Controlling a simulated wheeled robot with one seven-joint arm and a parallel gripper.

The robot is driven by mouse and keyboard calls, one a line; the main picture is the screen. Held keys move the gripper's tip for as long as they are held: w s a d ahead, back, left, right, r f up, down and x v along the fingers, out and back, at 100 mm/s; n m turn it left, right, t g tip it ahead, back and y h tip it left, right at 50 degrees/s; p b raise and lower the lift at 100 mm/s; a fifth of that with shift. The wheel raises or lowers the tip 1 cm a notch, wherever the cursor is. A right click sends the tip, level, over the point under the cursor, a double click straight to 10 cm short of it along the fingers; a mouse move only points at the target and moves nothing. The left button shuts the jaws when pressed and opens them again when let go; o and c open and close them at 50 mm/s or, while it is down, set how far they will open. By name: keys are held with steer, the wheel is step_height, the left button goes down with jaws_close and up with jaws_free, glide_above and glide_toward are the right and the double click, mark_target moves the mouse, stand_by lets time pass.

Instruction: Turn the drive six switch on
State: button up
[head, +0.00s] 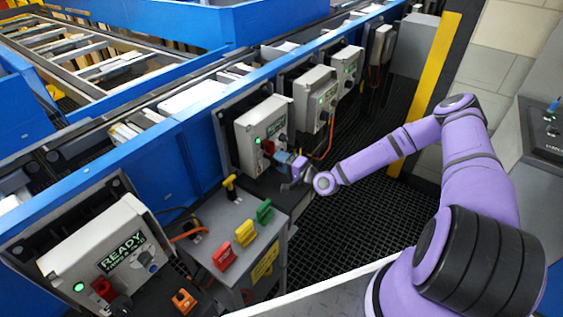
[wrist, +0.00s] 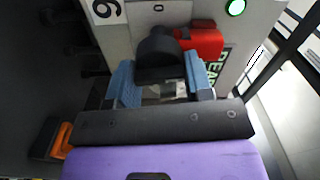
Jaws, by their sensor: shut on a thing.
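A grey control box (head: 250,122) on the conveyor side has a green lit lamp, a green display, a red part and a dark switch. My gripper (head: 284,158) is at its lower right front. In the wrist view the blue fingers of my gripper (wrist: 160,82) are on both sides of the black switch handle (wrist: 158,55) and shut on it. The red part (wrist: 200,40) is right beside the handle. The switch's marks are hidden.
A nearer box (head: 90,250) reads READY. Two more boxes (head: 315,97) (head: 347,68) stand farther along. A grey stand (head: 225,212) carries red, yellow and green handles. An orange part (wrist: 60,140) lies left of my gripper. Dark grating floor (head: 345,230) is clear.

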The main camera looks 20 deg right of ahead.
steer(key=shift+f+m, duration=0.1)
steer(key=shift+m, duration=0.7)
steer(key=o, duration=0.9)
steer(key=shift+s+d, duration=0.1)
steer(key=v, duration=1)
steer(key=shift+s+d, duration=0.2)
steer(key=shift+s, duration=0.05)
